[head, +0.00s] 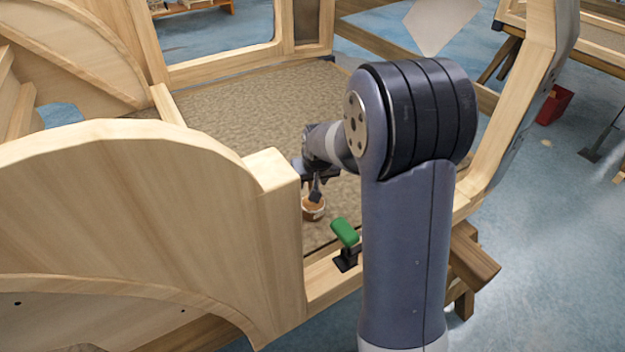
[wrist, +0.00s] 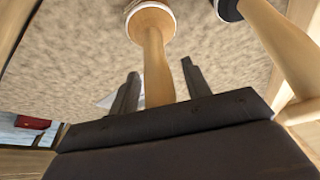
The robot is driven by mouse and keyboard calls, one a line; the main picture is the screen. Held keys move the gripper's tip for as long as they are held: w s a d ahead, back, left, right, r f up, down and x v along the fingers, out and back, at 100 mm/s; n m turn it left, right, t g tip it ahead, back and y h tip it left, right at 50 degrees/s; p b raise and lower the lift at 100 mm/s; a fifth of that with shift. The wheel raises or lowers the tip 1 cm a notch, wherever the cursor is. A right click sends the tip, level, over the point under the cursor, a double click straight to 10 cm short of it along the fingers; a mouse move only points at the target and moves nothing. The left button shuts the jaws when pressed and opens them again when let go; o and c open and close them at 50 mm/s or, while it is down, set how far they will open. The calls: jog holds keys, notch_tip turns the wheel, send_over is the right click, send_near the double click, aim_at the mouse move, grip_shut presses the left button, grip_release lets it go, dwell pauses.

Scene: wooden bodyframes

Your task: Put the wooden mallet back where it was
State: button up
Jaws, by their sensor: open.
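The wooden mallet (head: 314,209) is in the head view, with its pale round head low against the speckled floor of the wooden frame. In the wrist view its handle (wrist: 155,62) runs from the rimmed head at the top down between my fingers. My gripper (head: 316,185) is just above the mallet in the head view. In the wrist view my gripper (wrist: 160,85) is open, with one dark finger on each side of the handle and a gap showing beside it. The lower end of the handle is hidden behind my gripper's body.
A green-topped tool with a black base (head: 345,234) stands on the near rail, right of the mallet. A curved wooden panel (head: 120,215) rises at left. A black-ended wooden piece (wrist: 275,45) is close at right in the wrist view. The speckled floor (head: 250,110) behind is clear.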

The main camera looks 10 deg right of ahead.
jog(key=shift+s+r, duration=0.1)
jog(key=shift+r, duration=0.45)
jog(key=p+v, duration=0.1)
jog(key=v, duration=1)
jog(key=shift+s+r, duration=0.1)
jog(key=b+x, duration=0.1)
jog(key=x, duration=1.1)
jog(key=shift+f, duration=0.25)
notch_tip(320, 180, up, 2)
jog(key=shift+r, duration=0.15)
jog(key=shift+r+p, duration=0.3)
jog(key=shift+r, duration=0.35)
